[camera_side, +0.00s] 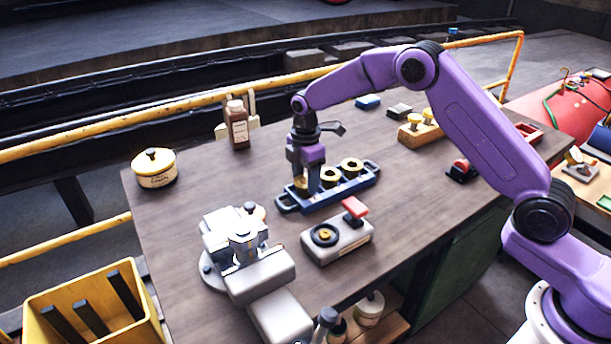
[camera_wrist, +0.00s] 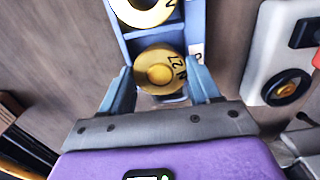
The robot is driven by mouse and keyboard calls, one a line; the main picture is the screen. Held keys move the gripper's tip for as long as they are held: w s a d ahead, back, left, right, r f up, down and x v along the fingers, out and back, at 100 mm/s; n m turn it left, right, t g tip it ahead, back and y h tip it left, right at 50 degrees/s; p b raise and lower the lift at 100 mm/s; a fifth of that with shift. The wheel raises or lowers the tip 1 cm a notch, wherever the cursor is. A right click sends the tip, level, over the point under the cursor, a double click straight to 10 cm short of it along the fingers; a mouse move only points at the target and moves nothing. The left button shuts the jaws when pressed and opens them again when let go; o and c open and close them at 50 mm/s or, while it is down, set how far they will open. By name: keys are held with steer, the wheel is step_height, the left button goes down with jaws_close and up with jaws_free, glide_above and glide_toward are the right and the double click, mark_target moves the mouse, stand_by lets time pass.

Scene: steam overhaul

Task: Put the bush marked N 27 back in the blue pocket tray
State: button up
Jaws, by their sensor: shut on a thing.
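The brass bush marked N 27 (camera_wrist: 161,70) is between my gripper's fingers (camera_wrist: 161,92) in the wrist view, with its marking facing up. My gripper (camera_side: 305,185) is shut on it over the left end of the blue pocket tray (camera_side: 322,198). The bush (camera_side: 301,184) is partly hidden by the fingers in the side view. It sits at or just over the end pocket; I cannot tell whether it touches the bottom. Two other brass bushes (camera_side: 330,175) (camera_side: 351,165) stand in the tray's other pockets. The tray also shows in the wrist view (camera_wrist: 198,22).
A grey block with a red lever and a dark ring (camera_side: 337,238) stands close in front of the tray. A metal vise (camera_side: 238,245) is at the front left. A brown bottle (camera_side: 237,124) and a yellow-lidded tin (camera_side: 154,168) stand farther left. The wooden bench left of the tray is clear.

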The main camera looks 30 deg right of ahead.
steer(key=shift+f, duration=0.4)
steer(key=o, duration=1.5)
steer(key=shift+r, duration=4)
steer(key=s+a+r+m, duration=0.1)
steer(key=s+r, duration=0.2)
steer(key=s, duration=0.7)
steer(key=s+a+r+m, duration=0.1)
steer(key=s+r+m, duration=0.15)
steer(key=s, duration=0.85)
steer(key=shift+m, duration=0.95)
steer(key=s+d, duration=0.3)
steer(key=s, duration=0.4)
steer(key=s+d, duration=0.4)
steer(key=s, duration=0.3)
steer(key=s+d, duration=0.3)
steer(key=s, duration=0.4)
steer(key=shift+s+d+f, duration=0.3)
steer(key=shift+s+f, duration=0.05)
steer(key=shift+s, duration=0.05)
